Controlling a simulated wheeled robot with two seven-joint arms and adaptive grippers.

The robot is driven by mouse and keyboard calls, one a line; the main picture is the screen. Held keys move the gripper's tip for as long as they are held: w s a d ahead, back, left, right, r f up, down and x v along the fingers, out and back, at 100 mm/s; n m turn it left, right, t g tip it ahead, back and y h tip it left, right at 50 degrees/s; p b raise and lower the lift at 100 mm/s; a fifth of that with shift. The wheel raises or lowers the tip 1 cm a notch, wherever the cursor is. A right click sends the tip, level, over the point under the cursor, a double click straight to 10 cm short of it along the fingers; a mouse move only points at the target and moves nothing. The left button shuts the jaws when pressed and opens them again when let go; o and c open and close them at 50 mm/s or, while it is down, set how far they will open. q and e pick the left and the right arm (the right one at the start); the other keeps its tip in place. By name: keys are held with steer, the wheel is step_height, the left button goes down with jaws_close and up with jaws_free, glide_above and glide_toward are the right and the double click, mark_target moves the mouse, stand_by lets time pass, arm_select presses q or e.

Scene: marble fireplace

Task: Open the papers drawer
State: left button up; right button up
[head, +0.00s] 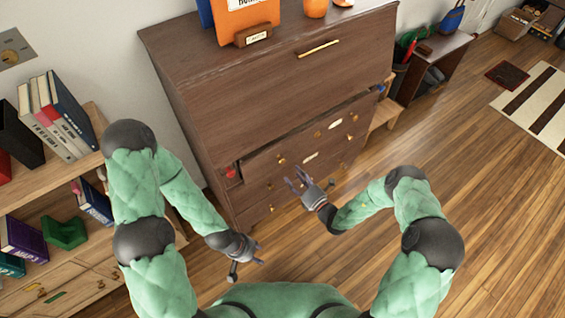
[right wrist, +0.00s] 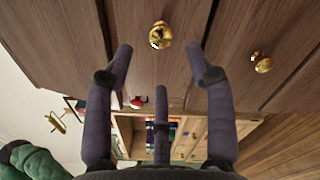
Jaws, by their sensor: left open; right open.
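The dark wooden cabinet (head: 240,110) has drawers with gold knobs and small white labels, too small to read, so I cannot tell which drawer is for papers. The upper drawer (head: 290,146) stands partly out, with a dark gap above its front. My right gripper (head: 296,179) is open and empty in front of the lower drawer fronts. In the right wrist view a gold knob (right wrist: 160,35) lies just beyond and between its spread fingers; contact is not visible. A second knob (right wrist: 262,63) is to the right. My left gripper (head: 250,262) is open and empty, low at the cabinet's left.
A bookshelf (head: 65,185) with books stands at the left. The cabinet's upper front panel with a gold handle (head: 318,49) is closed. A red object (head: 231,172) shows at the upper drawer's left end. Wooden floor (head: 490,200) is clear at the right.

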mark_target(283, 162)
steer(key=b+x, duration=0.2)
steer(key=x, duration=0.6)
steer(key=shift+f, duration=0.1)
steer(key=shift+w+a+b, duration=0.35)
steer(key=shift+w, duration=0.05)
jaws_close()
